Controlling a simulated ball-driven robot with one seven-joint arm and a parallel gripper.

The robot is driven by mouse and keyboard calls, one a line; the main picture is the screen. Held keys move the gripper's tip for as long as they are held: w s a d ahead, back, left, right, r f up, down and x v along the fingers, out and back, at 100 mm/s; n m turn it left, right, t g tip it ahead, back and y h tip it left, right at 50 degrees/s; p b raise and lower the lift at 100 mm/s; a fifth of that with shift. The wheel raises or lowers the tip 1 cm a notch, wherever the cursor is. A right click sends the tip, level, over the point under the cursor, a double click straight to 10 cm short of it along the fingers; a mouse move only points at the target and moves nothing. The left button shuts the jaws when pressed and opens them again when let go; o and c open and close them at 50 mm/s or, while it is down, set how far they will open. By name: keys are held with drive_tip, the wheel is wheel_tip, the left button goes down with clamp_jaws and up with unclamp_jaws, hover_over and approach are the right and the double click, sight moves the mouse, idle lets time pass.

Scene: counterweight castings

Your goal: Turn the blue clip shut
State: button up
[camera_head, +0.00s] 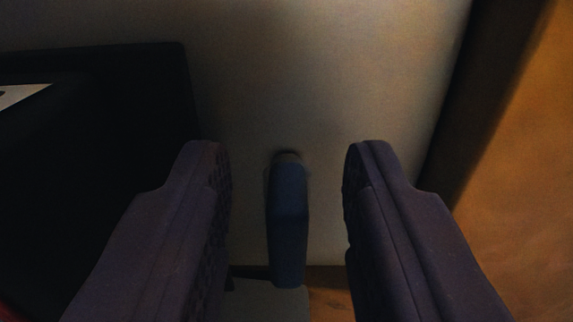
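The blue clip (287,225) is a narrow blue bar at the middle of the picture. Its upper end meets a small round pivot (288,156) on a pale panel (330,90), and the bar runs straight down in the picture from there. My gripper (287,165) is open, with one dark finger on each side of the clip. A gap shows between the clip and each finger, so neither touches it. The lower end of the clip reaches the panel's lower edge.
A black flat object (110,150) with a rounded corner fills the left side, with a bit of white on it. An orange-brown surface (520,160) stands at the right past a dark gap. A pale grey piece (265,300) lies below the clip.

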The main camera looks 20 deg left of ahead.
clamp_jaws()
drive_tip(key=shift+d, duration=0.1)
drive_tip(key=m, duration=0.3)
drive_tip(key=shift+d+m, duration=0.3)
drive_tip(key=shift+m, duration=0.1)
drive_tip(key=m, duration=0.5)
drive_tip(key=shift+w+d+f+m, duration=0.1)
drive_tip(key=shift+d+f+m, duration=0.2)
drive_tip(key=shift+f, duration=0.05)
drive_tip(key=m, duration=0.4)
drive_tip(key=shift+d+f, duration=0.2)
drive_tip(key=shift+f, duration=0.1)
drive_tip(key=shift+f+m, duration=0.2)
drive_tip(key=shift+m, duration=0.95)
drive_tip(key=shift+f+m, duration=0.15)
drive_tip(key=shift+m, duration=1)
